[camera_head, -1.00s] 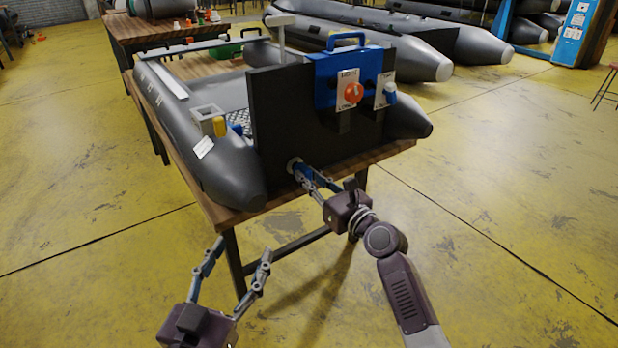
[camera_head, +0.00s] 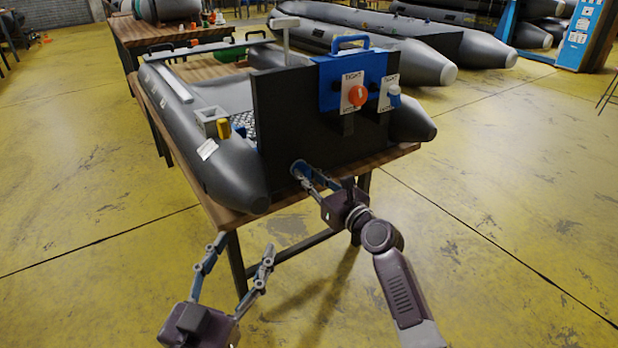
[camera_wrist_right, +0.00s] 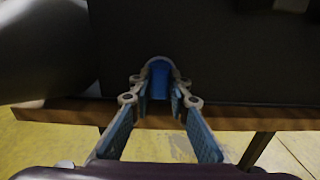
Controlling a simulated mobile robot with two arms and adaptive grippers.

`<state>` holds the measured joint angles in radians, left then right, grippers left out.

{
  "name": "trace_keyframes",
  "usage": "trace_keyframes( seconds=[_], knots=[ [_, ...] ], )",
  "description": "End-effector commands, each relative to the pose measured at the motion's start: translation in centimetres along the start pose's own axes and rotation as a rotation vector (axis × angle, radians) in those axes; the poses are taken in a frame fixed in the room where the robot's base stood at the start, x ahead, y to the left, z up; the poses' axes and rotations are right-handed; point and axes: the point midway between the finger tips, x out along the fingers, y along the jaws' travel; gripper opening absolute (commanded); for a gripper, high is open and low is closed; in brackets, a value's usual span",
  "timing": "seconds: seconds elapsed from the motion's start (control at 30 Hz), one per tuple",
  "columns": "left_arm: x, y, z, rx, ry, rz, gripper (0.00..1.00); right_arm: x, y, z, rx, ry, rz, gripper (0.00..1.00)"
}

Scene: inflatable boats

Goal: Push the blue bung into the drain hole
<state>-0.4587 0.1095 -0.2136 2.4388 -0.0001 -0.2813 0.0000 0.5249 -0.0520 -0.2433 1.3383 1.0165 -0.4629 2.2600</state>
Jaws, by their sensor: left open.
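The blue bung (camera_wrist_right: 160,82) is in the middle of the right wrist view, at the lower part of the dark transom (camera_wrist_right: 225,70). A pale ring edge shows around its top; the drain hole itself is hidden behind it, so I cannot tell how deep the bung sits. My right gripper (camera_wrist_right: 161,98) has its fingertips on both sides of the bung and looks shut on it. In the head view the right gripper (camera_head: 301,173) reaches the transom's lower left part. My left gripper (camera_head: 245,245) is open and empty, in front of the table and below its top.
The grey inflatable boat (camera_head: 190,125) rests on a wooden table (camera_head: 235,217). The floor right of the table is clear.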

Motion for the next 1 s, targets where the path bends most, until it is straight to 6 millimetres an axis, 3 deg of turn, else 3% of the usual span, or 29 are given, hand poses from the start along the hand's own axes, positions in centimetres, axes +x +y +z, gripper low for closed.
trace_keyframes(
  seconds=[0.17,0.57,1.0],
  knots=[
    [0.0,0.0,0.0,0.000,0.002,0.001,0.57,0.0,0.0,0.0,0.000,0.001,0.000,0.36],
    [0.0,0.1,0.2,-0.001,-0.003,0.001,0.57,-0.7,0.0,-0.1,0.000,0.002,0.000,0.36],
    [0.0,0.0,0.1,-0.001,-0.002,0.001,0.57,-8.3,0.0,-0.1,0.000,0.001,-0.001,0.36]
  ],
)
